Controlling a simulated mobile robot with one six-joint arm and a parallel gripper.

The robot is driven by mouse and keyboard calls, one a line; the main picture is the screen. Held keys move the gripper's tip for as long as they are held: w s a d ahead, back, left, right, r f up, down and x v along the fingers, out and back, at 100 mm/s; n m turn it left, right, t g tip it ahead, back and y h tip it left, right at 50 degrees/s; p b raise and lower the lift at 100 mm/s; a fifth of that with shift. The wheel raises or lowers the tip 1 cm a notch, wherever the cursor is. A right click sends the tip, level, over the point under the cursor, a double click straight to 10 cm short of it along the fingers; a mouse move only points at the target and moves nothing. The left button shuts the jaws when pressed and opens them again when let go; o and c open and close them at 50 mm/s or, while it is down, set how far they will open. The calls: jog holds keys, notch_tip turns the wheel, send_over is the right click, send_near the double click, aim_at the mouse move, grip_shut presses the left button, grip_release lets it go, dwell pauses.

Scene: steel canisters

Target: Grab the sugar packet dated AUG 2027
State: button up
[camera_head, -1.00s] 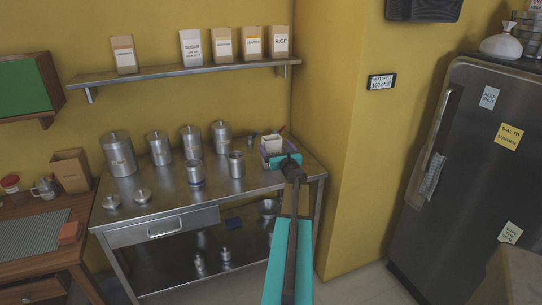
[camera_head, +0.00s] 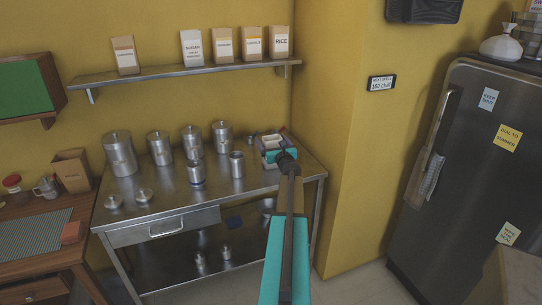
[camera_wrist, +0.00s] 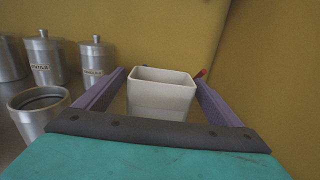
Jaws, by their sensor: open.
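A white packet marked SUGAR (camera_head: 192,48) stands upright on the wall shelf in the head view. The smaller print under its name is too small to read. My gripper (camera_head: 271,143) is at the right back corner of the steel table, well below the shelf. In the wrist view, my gripper (camera_wrist: 160,77) is open, with its purple fingers on either side of a white open-topped box (camera_wrist: 160,103). I cannot tell whether they touch it. No label is legible on this box, and its lower part is hidden by my gripper.
Several other packets, one marked RICE (camera_head: 281,42), share the metal shelf (camera_head: 160,76). Steel canisters (camera_head: 119,155) stand left of my gripper on the steel table (camera_head: 170,205). An open canister (camera_wrist: 38,106) is close on the left. The yellow wall is close behind and right.

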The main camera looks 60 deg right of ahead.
jog(key=c, duration=1.6)
jog(key=shift+r, duration=0.15)
jog(key=s+a+r+b, duration=0.2)
jog(key=s+a+r, duration=0.2)
jog(key=s+a, duration=0.6)
jog(key=s, duration=0.2)
jog(key=shift+s+r, duration=0.3)
jog(key=shift+r, duration=0.05)
jog(key=shift+s, duration=0.1)
